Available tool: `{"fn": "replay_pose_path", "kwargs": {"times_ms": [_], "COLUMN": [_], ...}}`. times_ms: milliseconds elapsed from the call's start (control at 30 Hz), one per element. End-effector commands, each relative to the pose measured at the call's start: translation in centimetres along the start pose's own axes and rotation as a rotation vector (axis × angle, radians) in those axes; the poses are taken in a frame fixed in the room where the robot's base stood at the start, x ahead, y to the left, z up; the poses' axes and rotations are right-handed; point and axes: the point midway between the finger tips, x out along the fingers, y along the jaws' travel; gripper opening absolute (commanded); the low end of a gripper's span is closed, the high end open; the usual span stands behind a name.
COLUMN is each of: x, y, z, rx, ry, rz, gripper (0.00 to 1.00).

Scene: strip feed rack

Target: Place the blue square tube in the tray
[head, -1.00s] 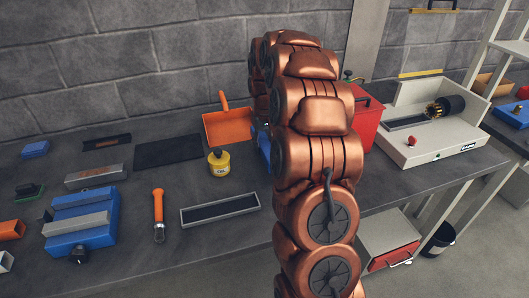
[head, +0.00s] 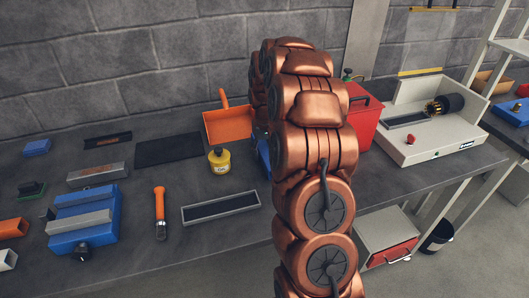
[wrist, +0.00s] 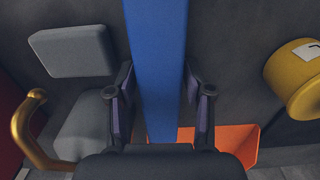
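The blue square tube (wrist: 157,65) runs from the top to the lower middle of the wrist view, between my fingers. My gripper (wrist: 160,88) is open around it, one finger on each side, with narrow dark gaps; I see no clear contact. In the head view my arm hides the gripper, and only a bit of blue (head: 263,152) shows at its left edge, probably the tube. The tray (head: 222,216), shallow and grey-rimmed with a dark floor, lies on the bench left of my arm and looks empty.
An orange dustpan (head: 226,126) and a yellow oil bottle (head: 219,161) stand near the tube. A red box (head: 366,115) is right of my arm. An orange-handled tool (head: 159,210) and a blue vise-like block (head: 84,240) lie left of the tray.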

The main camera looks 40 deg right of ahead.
Motion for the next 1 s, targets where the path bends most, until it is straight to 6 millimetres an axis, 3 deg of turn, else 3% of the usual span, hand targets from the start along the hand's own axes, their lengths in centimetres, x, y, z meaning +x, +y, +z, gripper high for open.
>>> {"fn": "replay_pose_path", "kwargs": {"times_ms": [367,800,1000], "x": [-0.8,-8.3,-10.8], "y": [0.0,0.0,0.0], "z": [0.0,-0.1,-0.1], "rx": [0.000,0.000,0.001], "ry": [0.000,0.004,0.001], "rz": [0.000,0.001,0.000], "gripper": [0.52,0.52,0.52]}}
